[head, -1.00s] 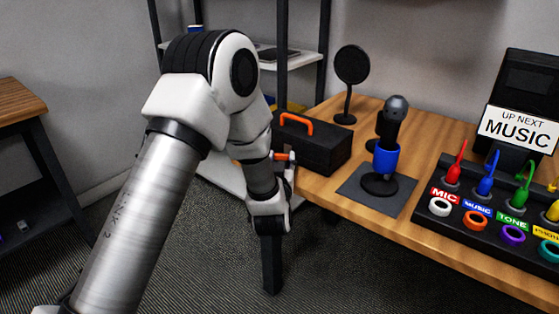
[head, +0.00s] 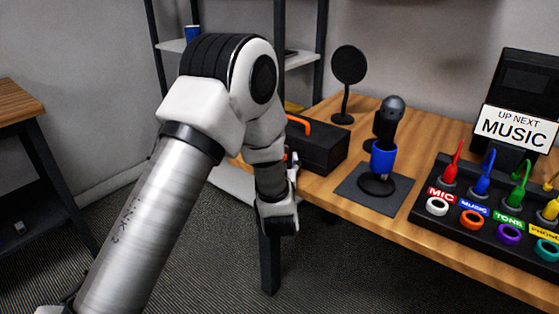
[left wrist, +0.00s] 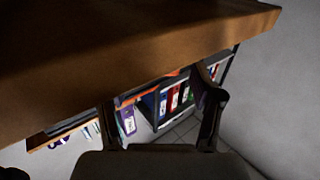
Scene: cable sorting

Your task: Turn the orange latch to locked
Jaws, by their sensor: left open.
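My left gripper (head: 278,212) is low beside the table's left front edge, in front of the box. In the left wrist view its two fingers (left wrist: 162,108) are apart, with nothing held between them. A thin orange-red strip (left wrist: 150,90) shows between the fingers under a wooden edge; I cannot tell what it is. My right gripper is not in view.
The wooden table (head: 335,203) holds a blue-and-black microphone (head: 383,160) on a dark mat, a round black disc on a stand (head: 348,65), and a cable panel (head: 430,207) with a MUSIC sign (head: 515,128). A wooden edge (left wrist: 140,50) fills the upper left wrist view.

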